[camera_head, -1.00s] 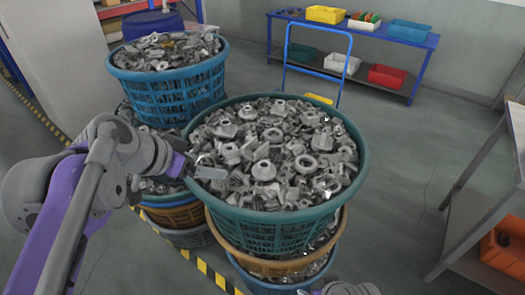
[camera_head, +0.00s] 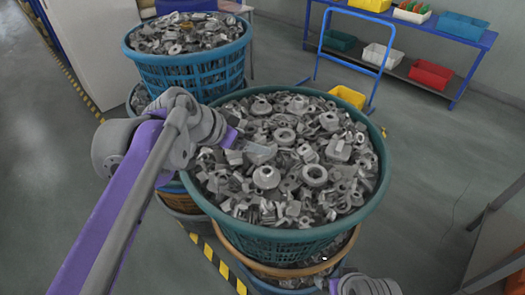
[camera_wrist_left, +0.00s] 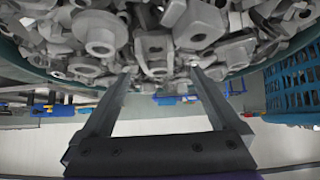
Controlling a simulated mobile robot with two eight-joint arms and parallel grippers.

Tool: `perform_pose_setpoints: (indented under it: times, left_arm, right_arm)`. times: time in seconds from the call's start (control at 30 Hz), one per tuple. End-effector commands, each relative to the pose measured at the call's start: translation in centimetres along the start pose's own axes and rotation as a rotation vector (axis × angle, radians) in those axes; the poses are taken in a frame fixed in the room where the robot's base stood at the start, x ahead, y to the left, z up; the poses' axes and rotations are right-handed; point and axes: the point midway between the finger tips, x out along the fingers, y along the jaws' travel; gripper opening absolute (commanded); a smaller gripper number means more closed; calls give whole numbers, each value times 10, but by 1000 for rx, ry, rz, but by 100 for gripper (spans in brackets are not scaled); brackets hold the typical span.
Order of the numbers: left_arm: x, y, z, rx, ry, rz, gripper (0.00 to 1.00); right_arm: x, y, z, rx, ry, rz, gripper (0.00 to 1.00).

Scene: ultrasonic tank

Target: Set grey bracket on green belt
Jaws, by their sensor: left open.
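Many loose grey metal parts, including brackets and ring-shaped pieces (camera_head: 314,174), fill the teal basket (camera_head: 290,238) in the middle of the head view. My left gripper (camera_head: 262,152) is over the left part of this heap, close to the parts. In the left wrist view my left gripper (camera_wrist_left: 163,76) is open, with its fingertips at the heap. A grey bracket-like part (camera_wrist_left: 155,45) shows just beyond and between the fingertips; nothing is clearly held. Part of my right arm shows at the bottom edge; its gripper's state is unclear. I see no green belt.
A blue basket (camera_head: 190,76) of similar parts stands behind to the left. The teal basket tops a stack of baskets. A blue frame (camera_head: 352,62) and a blue shelf with coloured bins (camera_head: 430,74) stand behind. The floor on the right is mostly clear.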

Motion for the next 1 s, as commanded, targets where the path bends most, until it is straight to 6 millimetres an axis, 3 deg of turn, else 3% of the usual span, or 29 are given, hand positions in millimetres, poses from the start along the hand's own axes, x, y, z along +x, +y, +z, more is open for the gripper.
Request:
perform_pose_setpoints:
  times: [0.43,0.73,1.0]
  left_arm:
    - [52,5,5,0,0,1,98]
    - [57,4,4,0,0,0,98]
    - [57,4,5,0,0,0,51]
  right_arm:
    - [5,0,3,0,-2,0,92]
    - [5,0,3,0,-2,0,92]
    - [5,0,3,0,-2,0,92]
